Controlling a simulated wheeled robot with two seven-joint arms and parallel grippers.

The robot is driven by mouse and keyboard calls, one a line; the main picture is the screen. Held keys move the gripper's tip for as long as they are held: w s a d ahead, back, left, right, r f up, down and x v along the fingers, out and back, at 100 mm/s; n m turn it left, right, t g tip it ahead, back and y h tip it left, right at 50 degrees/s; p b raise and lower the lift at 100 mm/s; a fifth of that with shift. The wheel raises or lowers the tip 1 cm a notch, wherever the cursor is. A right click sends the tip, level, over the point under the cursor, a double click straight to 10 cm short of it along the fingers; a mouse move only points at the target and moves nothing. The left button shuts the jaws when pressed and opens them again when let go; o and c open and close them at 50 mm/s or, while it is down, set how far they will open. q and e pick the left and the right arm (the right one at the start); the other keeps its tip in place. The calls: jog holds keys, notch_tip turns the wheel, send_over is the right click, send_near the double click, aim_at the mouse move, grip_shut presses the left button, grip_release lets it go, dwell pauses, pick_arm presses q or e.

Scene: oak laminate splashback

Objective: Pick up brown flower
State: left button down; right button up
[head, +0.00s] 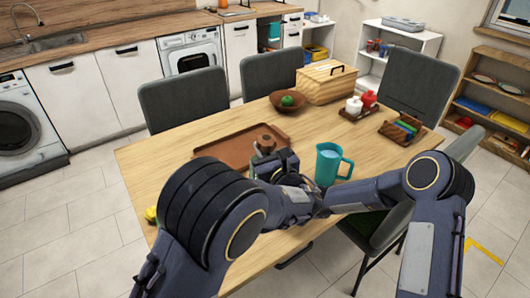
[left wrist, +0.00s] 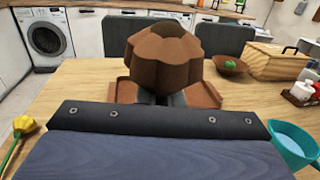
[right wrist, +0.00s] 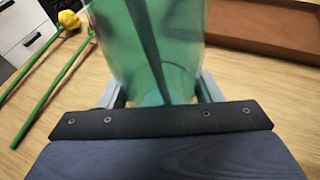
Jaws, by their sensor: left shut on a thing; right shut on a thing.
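The brown flower (left wrist: 165,55) has a ribbed brown head that stands up between the jaws of my left gripper (left wrist: 165,98). My left gripper is shut on it, with the flower's lower part hidden by the jaws and wrist. In the head view the brown flower (head: 266,142) shows above the left gripper (head: 274,164), over the tray's near right part. My right gripper (right wrist: 160,95) is shut on a green see-through vessel (right wrist: 150,50), whose top is cut off in the right wrist view.
A brown tray (head: 212,148) lies on the wooden table (head: 150,160). A teal jug (head: 328,163) of water stands close to my right forearm. A yellow flower (right wrist: 68,18) and another green stem lie on the table. A bowl (head: 280,104) and wooden box (head: 327,84) stand behind.

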pick_arm(q)
jog(key=shift+r, duration=0.15)
notch_tip(320, 180, up, 28)
dwell(1.5)
dwell(0.3)
pick_arm(e)
jog(key=o, duration=1.2)
